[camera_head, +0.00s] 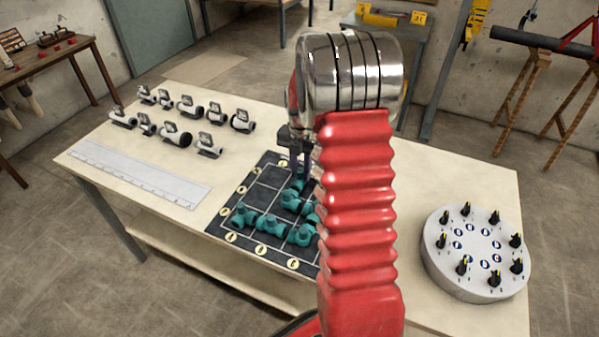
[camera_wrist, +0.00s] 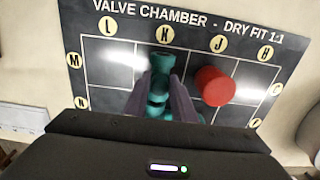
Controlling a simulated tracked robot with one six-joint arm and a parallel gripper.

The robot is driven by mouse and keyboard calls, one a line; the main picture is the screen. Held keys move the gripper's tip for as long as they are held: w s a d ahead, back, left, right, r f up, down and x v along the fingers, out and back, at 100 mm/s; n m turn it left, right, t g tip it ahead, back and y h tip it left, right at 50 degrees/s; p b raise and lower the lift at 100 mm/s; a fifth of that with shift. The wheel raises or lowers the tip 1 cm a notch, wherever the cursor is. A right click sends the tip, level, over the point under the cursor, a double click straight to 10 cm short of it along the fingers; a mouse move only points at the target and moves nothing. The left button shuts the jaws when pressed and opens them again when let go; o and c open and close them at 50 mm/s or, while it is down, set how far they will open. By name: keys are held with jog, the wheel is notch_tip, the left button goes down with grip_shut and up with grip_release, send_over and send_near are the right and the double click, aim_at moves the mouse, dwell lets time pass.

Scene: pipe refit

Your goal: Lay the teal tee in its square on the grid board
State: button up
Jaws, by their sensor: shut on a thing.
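The teal tee (camera_wrist: 158,84) is between the fingers of my gripper (camera_wrist: 160,92), which is shut on it, in the wrist view. It is over the grid board (camera_wrist: 110,75), near the edge disc marked K; I cannot tell whether it touches the board. In the head view my gripper (camera_head: 299,165) points down over the board (camera_head: 268,176), beside other teal fittings. These include one at the board's left (camera_head: 243,215) and one near its front edge (camera_head: 302,235). My arm hides the board's right part.
A red cylinder (camera_wrist: 214,86) stands close right of the held tee in the wrist view. In the head view, several white and black fittings (camera_head: 175,134) and a ruler (camera_head: 137,176) are on the table's left. A round white stand (camera_head: 475,270) with black knobs is at right.

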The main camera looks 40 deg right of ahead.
aim_at(300, 170)
jog(key=shift+f, duration=0.25)
jog(key=o, duration=1.1)
jog(key=shift+c, duration=0.2)
jog(key=shift+r, duration=0.15)
notch_tip(300, 170, up, 12)
jog(key=shift+a, duration=0.1)
